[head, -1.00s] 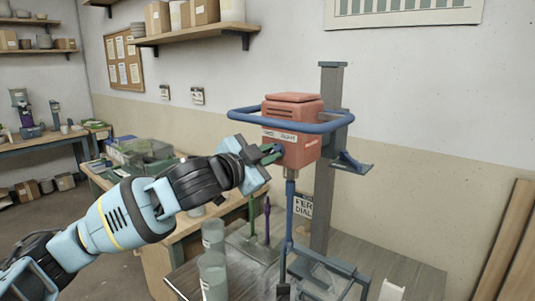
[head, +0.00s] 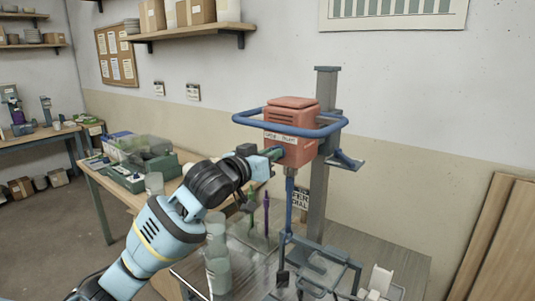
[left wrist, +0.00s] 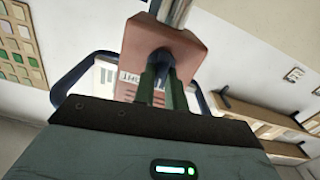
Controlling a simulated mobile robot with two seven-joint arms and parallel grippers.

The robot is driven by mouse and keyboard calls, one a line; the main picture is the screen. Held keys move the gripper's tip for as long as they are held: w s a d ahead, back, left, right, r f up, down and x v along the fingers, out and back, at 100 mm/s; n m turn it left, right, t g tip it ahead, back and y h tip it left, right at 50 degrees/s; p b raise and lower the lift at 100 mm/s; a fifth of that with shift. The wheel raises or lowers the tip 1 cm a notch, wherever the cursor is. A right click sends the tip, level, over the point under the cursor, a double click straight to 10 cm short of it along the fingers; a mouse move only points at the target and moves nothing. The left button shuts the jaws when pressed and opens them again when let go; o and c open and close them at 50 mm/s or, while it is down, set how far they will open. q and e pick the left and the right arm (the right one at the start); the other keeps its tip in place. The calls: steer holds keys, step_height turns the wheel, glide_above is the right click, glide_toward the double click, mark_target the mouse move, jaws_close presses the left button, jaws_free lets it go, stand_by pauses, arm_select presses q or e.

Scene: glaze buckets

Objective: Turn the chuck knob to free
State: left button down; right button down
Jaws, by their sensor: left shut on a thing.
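A red mixer motor head (head: 292,122) hangs on a grey upright column, with a blue ring handle (head: 330,131) around it and a blue shaft below. My left gripper (head: 276,153) reaches in from the left and is shut at the lower left face of the head. The chuck knob is hidden between its fingers. In the left wrist view the dark fingers (left wrist: 160,88) are close together against the red head (left wrist: 162,45), which appears upside down, beside a white lettered label (left wrist: 130,80). The knob's marked position cannot be read. My right gripper is out of view.
Grey translucent buckets (head: 217,270) stand left of the mixer stand. A wooden bench with green trays (head: 138,175) is behind my left arm. A white stand-like object (head: 380,278) is at the bench's right, and boards (head: 500,240) lean on the wall.

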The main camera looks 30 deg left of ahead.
arm_select(q)
steer(key=shift+a+n, duration=0.1)
steer(key=shift+n, duration=3.7)
steer(key=c, duration=1.4)
jaws_free()
steer(key=shift+c, duration=0.2)
steer(key=shift+s, duration=0.1)
steer(key=s, duration=0.7)
steer(key=shift+s+a, duration=0.35)
